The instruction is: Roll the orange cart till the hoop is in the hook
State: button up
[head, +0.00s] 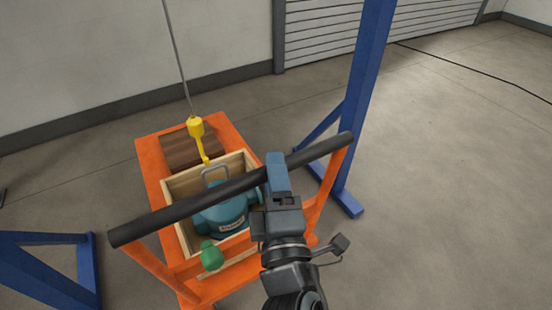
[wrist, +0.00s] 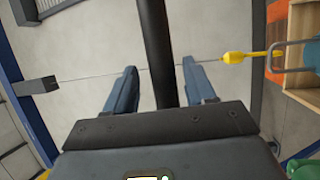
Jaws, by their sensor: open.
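The orange cart (head: 150,165) stands on the floor with a black push bar (head: 180,212) across its near end. It carries a wooden crate (head: 180,185) with a teal pump (head: 222,218) inside. A grey hoop (head: 214,170) rises from the pump's top and shows in the wrist view (wrist: 272,60). The yellow hook (head: 196,128) hangs on a cable; its lower end appears close to the hoop, and I cannot tell whether it is inside. My gripper (head: 277,165) is at the bar, right of its middle. In the wrist view its open fingers (wrist: 159,88) lie either side of the bar.
Blue frame legs stand right (head: 362,100) and left (head: 45,265) of the cart. A brown wooden block (head: 180,152) sits on the cart behind the crate. A green part (head: 210,257) is at the crate's near side. Floor to the right is clear apart from a dark cable (head: 470,68).

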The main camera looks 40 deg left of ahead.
jog(key=shift+x, duration=1.2)
jog(key=shift+c, duration=0.4)
jog(key=shift+r, duration=0.1)
jog(key=c, duration=0.9)
jog(key=shift+r, duration=0.1)
grip_shut()
jog(key=shift+w+a, duration=0.1)
